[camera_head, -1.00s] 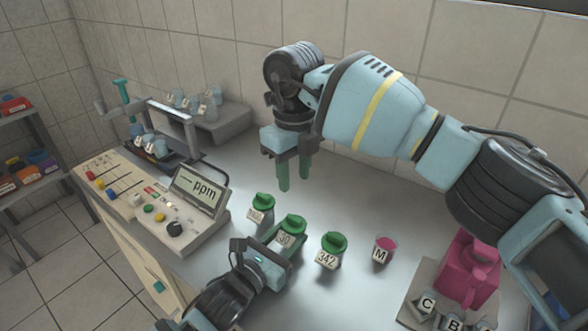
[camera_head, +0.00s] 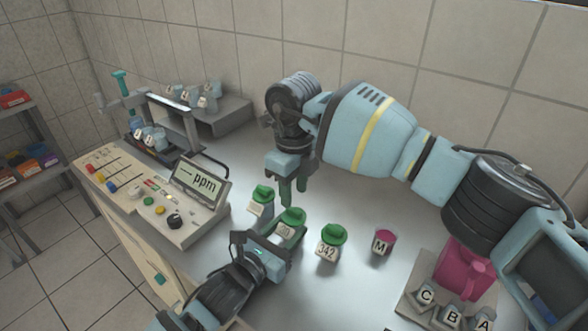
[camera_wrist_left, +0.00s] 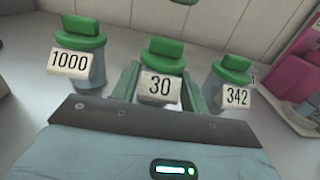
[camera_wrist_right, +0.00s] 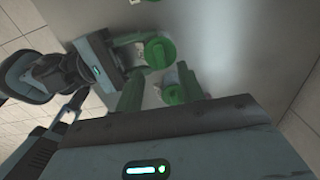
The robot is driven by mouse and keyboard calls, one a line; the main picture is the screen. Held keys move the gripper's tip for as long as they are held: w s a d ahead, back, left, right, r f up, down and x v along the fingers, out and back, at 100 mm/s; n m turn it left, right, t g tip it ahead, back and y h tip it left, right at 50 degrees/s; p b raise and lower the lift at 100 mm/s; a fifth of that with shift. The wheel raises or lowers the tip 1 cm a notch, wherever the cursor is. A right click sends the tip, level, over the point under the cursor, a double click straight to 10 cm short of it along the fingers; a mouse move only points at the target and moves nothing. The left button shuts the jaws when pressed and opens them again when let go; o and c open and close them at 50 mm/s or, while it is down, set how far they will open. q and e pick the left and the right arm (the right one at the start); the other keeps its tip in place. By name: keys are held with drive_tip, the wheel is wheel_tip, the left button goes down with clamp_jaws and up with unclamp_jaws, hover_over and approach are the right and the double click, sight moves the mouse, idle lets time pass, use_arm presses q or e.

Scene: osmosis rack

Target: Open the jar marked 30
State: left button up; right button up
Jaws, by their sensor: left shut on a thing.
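The jar marked 30 (camera_wrist_left: 160,86) has a green lid with a raised grip and stands upright on the bench. In the head view its lid (camera_head: 292,215) is on. My left gripper (camera_head: 287,235) is shut on the jar's body, one green finger on each side in the left wrist view. My right gripper (camera_head: 293,192) points down, open and empty, just above and behind the lid in the head view. In the right wrist view the lid (camera_wrist_right: 160,52) shows beyond the gap between its fingers.
The jar marked 1000 (camera_head: 261,201) stands close on the left, the jar marked 342 (camera_head: 331,241) on the right. A pink-topped cup marked M (camera_head: 382,241) is further right. A ppm console (camera_head: 165,200) sits at left, a pink device (camera_head: 464,272) at right.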

sight(294, 209)
drive_tip(key=shift+f, duration=2.5)
clamp_jaws()
drive_tip(key=shift+r, duration=0.25)
drive_tip(key=shift+r, duration=0.8)
drive_tip(key=shift+r, duration=0.15)
